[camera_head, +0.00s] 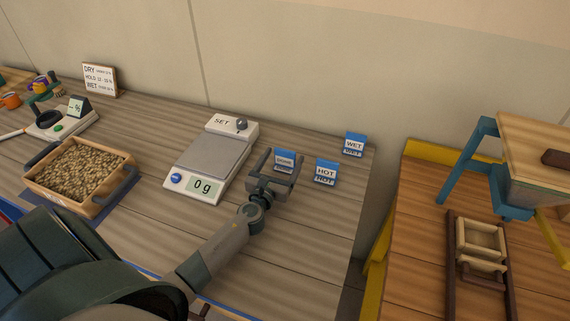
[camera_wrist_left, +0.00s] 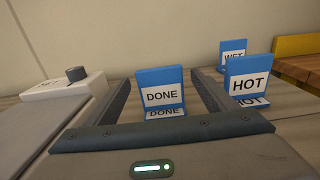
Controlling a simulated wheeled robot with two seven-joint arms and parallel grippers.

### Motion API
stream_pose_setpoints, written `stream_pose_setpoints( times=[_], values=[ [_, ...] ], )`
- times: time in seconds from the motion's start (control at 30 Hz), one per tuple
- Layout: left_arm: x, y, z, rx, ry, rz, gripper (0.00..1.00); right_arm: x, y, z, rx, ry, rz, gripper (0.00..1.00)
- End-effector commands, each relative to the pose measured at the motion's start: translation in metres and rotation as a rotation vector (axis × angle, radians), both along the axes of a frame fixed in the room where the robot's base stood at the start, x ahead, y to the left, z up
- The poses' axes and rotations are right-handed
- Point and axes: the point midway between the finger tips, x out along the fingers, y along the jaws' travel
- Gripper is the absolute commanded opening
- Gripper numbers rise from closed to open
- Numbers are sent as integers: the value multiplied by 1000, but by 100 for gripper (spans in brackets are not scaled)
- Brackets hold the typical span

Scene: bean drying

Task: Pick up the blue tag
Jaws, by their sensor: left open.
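Three blue tags with white labels stand at the right end of the wooden table. The DONE tag (camera_head: 285,158) appears between the two fingers of my left gripper (camera_head: 279,162); the HOT tag (camera_head: 326,172) stands just to its right, and the WET tag (camera_head: 354,144) is farther back right. In the left wrist view the DONE tag (camera_wrist_left: 161,92) is upright, framed by the open fingers with a gap on each side. The HOT tag (camera_wrist_left: 249,80) is just outside the right finger, with the WET tag (camera_wrist_left: 232,50) behind it. My right gripper is out of view.
A scale (camera_head: 212,160) reading 0 g stands left of my left gripper. A wooden tray of beans (camera_head: 36,174), a meter (camera_head: 60,124) and a DRY/HOLD/WET sign (camera_head: 100,79) are farther left. A second table with a blue-legged stand (camera_head: 470,160) is at right, beyond a gap.

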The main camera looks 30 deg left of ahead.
Motion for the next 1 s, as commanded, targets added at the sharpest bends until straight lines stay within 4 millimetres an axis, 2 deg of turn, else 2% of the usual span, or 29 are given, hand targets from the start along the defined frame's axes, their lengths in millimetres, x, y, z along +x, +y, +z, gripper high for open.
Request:
stream_pose_setpoints(
  times=[0.1, 0.2, 0.7, 0.77, 0.9, 1.0],
  values=[
    [15, 4, 1, 0, -1, 1, 78, 0, 0, 1, 0, 0, 0, 29],
    [20, 5, 0, 0, 0, 0, 78, 0, 0, 1, 0, 0, 0, 29],
    [22, 5, 0, 0, 0, 0, 78, 0, 6, 1, 6, 0, -2, 29],
    [22, 5, 0, 0, 0, 0, 66, 0, 6, 1, 6, 0, -2, 29],
    [22, 5, 0, 0, 0, 0, 33, 0, 6, 1, 6, 0, -2, 29],
    [22, 6, 0, 0, -1, 0, 33, 0, 6, 1, 6, 0, -2, 29]
  ],
)
